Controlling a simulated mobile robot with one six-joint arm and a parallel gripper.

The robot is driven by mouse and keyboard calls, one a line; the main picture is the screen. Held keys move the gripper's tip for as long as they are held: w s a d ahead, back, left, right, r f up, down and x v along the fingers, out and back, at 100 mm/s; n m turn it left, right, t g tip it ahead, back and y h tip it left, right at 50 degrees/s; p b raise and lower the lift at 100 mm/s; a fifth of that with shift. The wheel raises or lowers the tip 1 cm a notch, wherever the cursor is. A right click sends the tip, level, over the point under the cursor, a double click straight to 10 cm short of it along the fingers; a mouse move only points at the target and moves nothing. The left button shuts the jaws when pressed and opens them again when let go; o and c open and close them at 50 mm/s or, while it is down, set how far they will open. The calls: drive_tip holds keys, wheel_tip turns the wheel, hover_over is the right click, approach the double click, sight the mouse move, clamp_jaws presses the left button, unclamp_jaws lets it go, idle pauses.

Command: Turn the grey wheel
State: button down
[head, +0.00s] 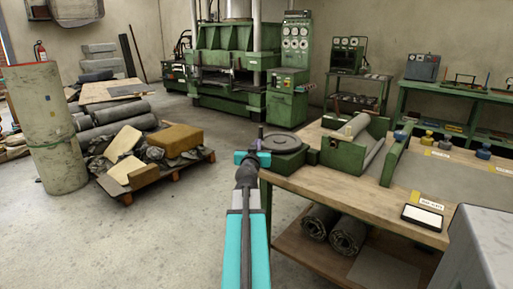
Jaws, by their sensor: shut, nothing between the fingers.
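The grey wheel (283,142) is a flat dark-grey disc lying on a green base (289,166) at the left end of the wooden workbench. A small upright purplish knob (261,131) shows at its left edge. My arm reaches up from the bottom of the picture, and my gripper (262,153) is at the wheel's left side, small and partly hidden by my teal wrist. It is shut with nothing held. I cannot tell whether it touches the wheel or the knob.
A pallet (160,178) with sheets stands left. The floor (150,240) left of my arm is clear.

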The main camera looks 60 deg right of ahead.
sight(260, 134)
drive_tip(key=shift+p+x, duration=0.6)
drive_tip(key=shift+x, duration=3.3)
drive_tip(key=shift+w+f+b, duration=0.15)
drive_tip(key=shift+w+b, duration=0.2)
drive_tip(key=shift+b, duration=0.5)
drive_tip(key=shift+g+b, duration=0.3)
drive_tip(key=shift+b, duration=0.2)
drive_tip(key=shift+d+m+b, duration=0.1)
drive_tip(key=shift+m+b, duration=0.2)
drive_tip(key=shift+b, duration=0.05)
